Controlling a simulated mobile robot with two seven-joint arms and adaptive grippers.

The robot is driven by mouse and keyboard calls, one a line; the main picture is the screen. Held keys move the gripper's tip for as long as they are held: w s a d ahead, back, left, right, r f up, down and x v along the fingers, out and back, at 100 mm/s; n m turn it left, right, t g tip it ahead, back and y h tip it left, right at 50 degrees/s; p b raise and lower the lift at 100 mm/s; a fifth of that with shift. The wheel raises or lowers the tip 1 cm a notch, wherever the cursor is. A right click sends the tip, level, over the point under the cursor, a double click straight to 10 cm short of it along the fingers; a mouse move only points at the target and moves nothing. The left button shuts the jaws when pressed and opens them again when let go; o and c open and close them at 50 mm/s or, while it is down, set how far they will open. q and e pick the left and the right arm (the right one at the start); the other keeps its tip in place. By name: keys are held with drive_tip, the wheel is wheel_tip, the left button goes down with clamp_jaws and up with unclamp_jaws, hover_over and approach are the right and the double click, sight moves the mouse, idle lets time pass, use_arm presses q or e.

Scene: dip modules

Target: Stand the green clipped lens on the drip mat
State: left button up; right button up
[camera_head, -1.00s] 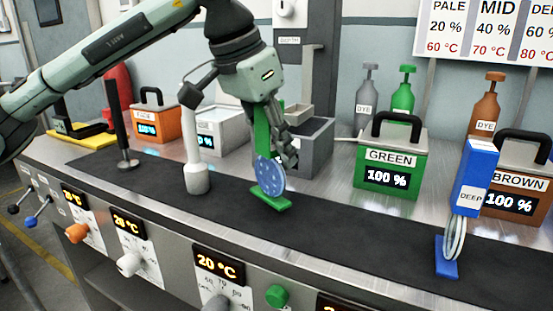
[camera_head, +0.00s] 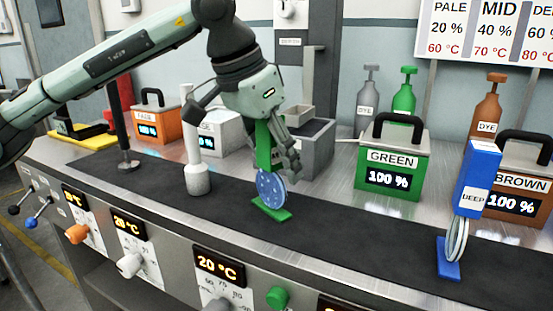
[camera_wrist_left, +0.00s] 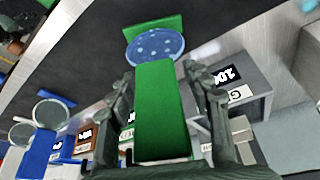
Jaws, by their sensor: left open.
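The green clipped lens stands upright on the dark drip mat (camera_head: 340,232). It has a tall green clip (camera_head: 263,146), a blue speckled lens disc (camera_head: 271,187) and a flat green foot (camera_head: 272,208) that appears to rest on the mat. My left gripper (camera_head: 282,150) is above it, with its fingers open around the upper clip. In the left wrist view the green clip (camera_wrist_left: 162,110) lies between the two spread fingers of the left gripper (camera_wrist_left: 160,95), with gaps on both sides. My right gripper is not in view.
A blue clipped lens marked DEEP (camera_head: 478,180) stands on the mat at right. A white post (camera_head: 196,165) and a black post (camera_head: 122,130) stand left of the green lens. The GREEN tank (camera_head: 388,185) and grey block (camera_head: 312,150) are behind. The mat between both lenses is clear.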

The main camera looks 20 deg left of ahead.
use_arm(q)
drive_tip(key=shift+r, duration=0.25)
drive_tip(key=v, duration=1.1)
drive_tip(key=shift+r+p, duration=0.35)
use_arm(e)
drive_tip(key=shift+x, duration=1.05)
use_arm(q)
drive_tip(key=shift+s, duration=0.15)
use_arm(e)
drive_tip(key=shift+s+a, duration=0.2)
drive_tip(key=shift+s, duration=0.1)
use_arm(q)
drive_tip(key=shift+c, duration=0.5)
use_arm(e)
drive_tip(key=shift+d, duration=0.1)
